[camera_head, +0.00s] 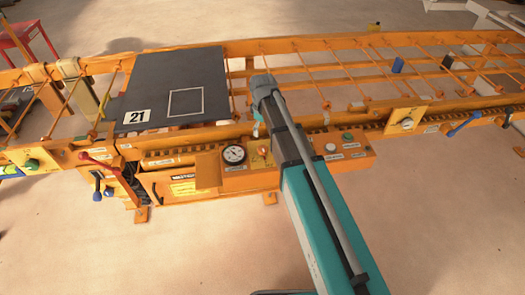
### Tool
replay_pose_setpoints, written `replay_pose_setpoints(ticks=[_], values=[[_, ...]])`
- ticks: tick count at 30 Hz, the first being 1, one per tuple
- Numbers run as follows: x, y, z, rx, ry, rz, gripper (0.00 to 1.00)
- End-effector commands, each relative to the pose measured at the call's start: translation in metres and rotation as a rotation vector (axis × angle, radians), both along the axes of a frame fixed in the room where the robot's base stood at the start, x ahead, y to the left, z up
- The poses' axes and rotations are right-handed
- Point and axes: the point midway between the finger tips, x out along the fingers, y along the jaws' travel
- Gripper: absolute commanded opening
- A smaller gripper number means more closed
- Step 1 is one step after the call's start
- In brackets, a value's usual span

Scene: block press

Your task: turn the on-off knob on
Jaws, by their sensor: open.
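An orange control panel (250,180) runs along the front of the orange machine. It has a round gauge (233,154), a small glowing reddish control (262,151), a white round control (331,147) and a green one (347,135). The labels are too small to read, so I cannot tell which is the on-off knob or how it is turned. My gripper (257,124) shows only in part beyond the end of my teal arm, just above the panel near the glowing control. It looks empty. My arm hides the panel between the glowing and white controls.
A dark plate marked 21 (150,90) lies on the machine at left. Levers with red (95,158) and blue (464,124) handles stick out at the front. Another round control (406,123) sits farther right. The floor in front is clear.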

Motion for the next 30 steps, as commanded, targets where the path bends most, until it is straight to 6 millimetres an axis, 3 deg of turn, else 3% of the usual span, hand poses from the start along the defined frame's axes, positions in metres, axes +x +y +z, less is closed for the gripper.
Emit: replay_pose_setpoints(ticks=[30], values=[[0.000, 0.000, -0.081, 0.000, 0.000, 0.000, 0.96]])
